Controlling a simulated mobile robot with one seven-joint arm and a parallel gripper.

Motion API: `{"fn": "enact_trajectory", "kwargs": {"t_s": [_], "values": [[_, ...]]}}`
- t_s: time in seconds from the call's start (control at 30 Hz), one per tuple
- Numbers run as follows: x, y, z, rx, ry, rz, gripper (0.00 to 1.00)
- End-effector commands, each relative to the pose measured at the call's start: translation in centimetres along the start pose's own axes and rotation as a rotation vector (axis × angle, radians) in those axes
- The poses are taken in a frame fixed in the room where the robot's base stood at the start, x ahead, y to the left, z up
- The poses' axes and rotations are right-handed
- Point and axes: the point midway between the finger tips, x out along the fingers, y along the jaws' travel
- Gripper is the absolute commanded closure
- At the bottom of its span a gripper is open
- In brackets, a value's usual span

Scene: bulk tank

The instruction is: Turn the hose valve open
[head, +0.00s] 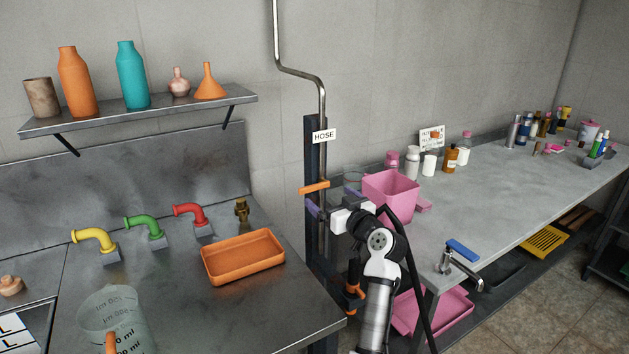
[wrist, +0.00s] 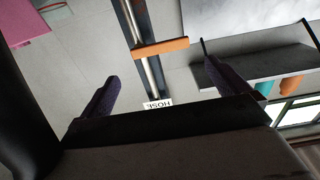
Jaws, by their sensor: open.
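The hose valve has an orange bar handle (head: 315,187), which lies roughly crosswise on a vertical metal pipe against a dark post. A white HOSE label (head: 324,135) is fixed above it. My gripper (head: 316,207) is just below the handle in the head view, with a purple finger showing; the other finger is mostly hidden. In the wrist view, the orange handle (wrist: 160,47) lies ahead, centred between the spread fingers of my gripper (wrist: 161,72). The fingers look empty and no contact with the handle shows. The HOSE label (wrist: 157,106) appears upside down there.
A pink bin (head: 391,195) stands on the grey counter just right of my gripper. An orange tray (head: 243,257) sits on the left steel counter, near yellow, green and red taps. A shelf (head: 140,115) with bottles is at upper left. Open floor lies at far right.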

Motion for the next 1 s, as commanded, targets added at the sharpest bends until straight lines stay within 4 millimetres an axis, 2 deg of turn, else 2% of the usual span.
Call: {"fn": "enact_trajectory", "kwargs": {"t_s": [0.03, 0.2, 0.4, 0.6, 0.9, 1.0], "values": [[1.3, -0.1, -0.4, 0.002, -0.003, -0.003, 0.0], [4.9, -0.1, -0.5, 0.001, -0.001, -0.003, 0.0], [7.7, -0.1, -0.2, 0.001, -0.001, -0.002, 0.0], [8.9, -0.1, -0.1, 0.0, 0.0, 0.0, 0.0], [9.1, -0.1, 0.0, -0.001, 0.0, 0.0, 0.0], [9.1, -0.1, 0.0, 0.0, 0.0, 0.0, 0.13]]}}
